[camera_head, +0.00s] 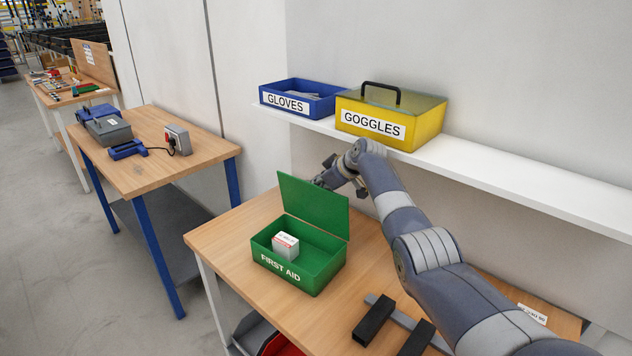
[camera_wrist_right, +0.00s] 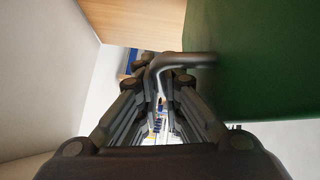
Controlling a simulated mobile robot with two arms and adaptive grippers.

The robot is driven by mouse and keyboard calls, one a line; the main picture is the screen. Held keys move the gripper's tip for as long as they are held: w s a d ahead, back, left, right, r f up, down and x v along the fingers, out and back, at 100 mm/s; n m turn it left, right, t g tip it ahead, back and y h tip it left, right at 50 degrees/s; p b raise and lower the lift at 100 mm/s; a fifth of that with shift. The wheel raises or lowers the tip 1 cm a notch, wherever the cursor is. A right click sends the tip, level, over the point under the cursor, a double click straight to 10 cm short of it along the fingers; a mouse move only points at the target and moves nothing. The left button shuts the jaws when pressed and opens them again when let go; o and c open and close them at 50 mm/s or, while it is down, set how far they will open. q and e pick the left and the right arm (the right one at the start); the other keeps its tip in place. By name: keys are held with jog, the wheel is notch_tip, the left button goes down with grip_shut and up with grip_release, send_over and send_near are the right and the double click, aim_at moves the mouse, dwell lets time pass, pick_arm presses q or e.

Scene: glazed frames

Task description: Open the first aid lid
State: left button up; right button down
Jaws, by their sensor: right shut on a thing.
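The green first aid box (camera_head: 300,275) stands on the wooden table with its front label facing me. Its lid (camera_head: 313,205) is raised, standing roughly upright at the back edge. A small white carton (camera_head: 285,246) sits inside the box. My right gripper (camera_head: 322,180) is behind the top of the lid, partly hidden by it. In the right wrist view, my right gripper (camera_wrist_right: 160,82) is shut on a bent grey handle (camera_wrist_right: 188,59) beside the green lid surface (camera_wrist_right: 255,60). My left gripper is in neither view.
A white shelf above the table holds a blue gloves bin (camera_head: 300,97) and a yellow goggles box (camera_head: 390,115). Dark blocks (camera_head: 374,320) lie on the table right of the first aid box. Another workbench (camera_head: 160,165) stands at the left.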

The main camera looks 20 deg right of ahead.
jog(key=shift+w+d+y, duration=0.1)
jog(key=shift+d+y, duration=0.15)
jog(key=shift+y, duration=0.05)
jog(key=shift+f, duration=0.1)
jog(key=c, duration=2)
grip_release()
jog(key=shift+d, duration=0.1)
